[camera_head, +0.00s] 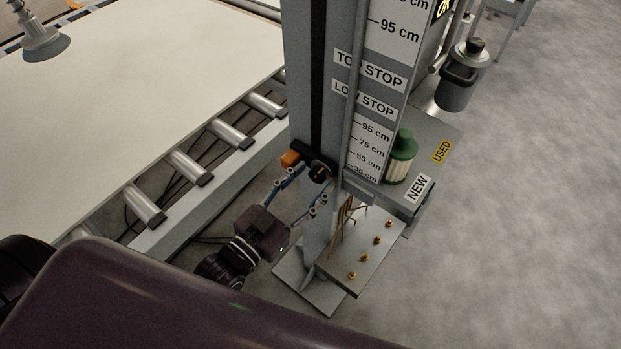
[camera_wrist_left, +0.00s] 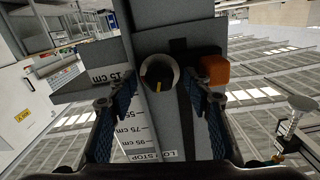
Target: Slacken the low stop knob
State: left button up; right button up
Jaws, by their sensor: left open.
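The low stop knob (camera_head: 320,172) is a dark round knob with a yellow mark, low on the grey column (camera_head: 305,80). An orange block (camera_head: 290,158) sits beside it. My left gripper (camera_head: 304,188) is open, with its blue-padded fingers reaching towards the knob. In the left wrist view the knob (camera_wrist_left: 159,73) shows as a round end with a yellow mark. It lies between the two spread fingers (camera_wrist_left: 160,100), with gaps on both sides. The orange block (camera_wrist_left: 214,70) is just right of it. My right gripper is not in view.
A scale plate with a LOW STOP label (camera_head: 363,98) runs along the column. A green-capped cartridge (camera_head: 401,155) stands on a shelf marked NEW and USED. Below is a plate with brass fittings (camera_head: 365,258). A roller conveyor (camera_head: 189,168) lies to the left.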

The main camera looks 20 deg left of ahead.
pick_arm(q)
jog(key=shift+w, duration=0.15)
jog(key=shift+c, duration=0.2)
jog(key=c, duration=1.1)
jog(key=shift+r+n+p, duration=0.1)
jog(key=shift+n+p, duration=1.2)
jog(key=shift+n, duration=0.2)
jog(key=shift+n+p, duration=0.9)
jog(key=shift+n, duration=0.9)
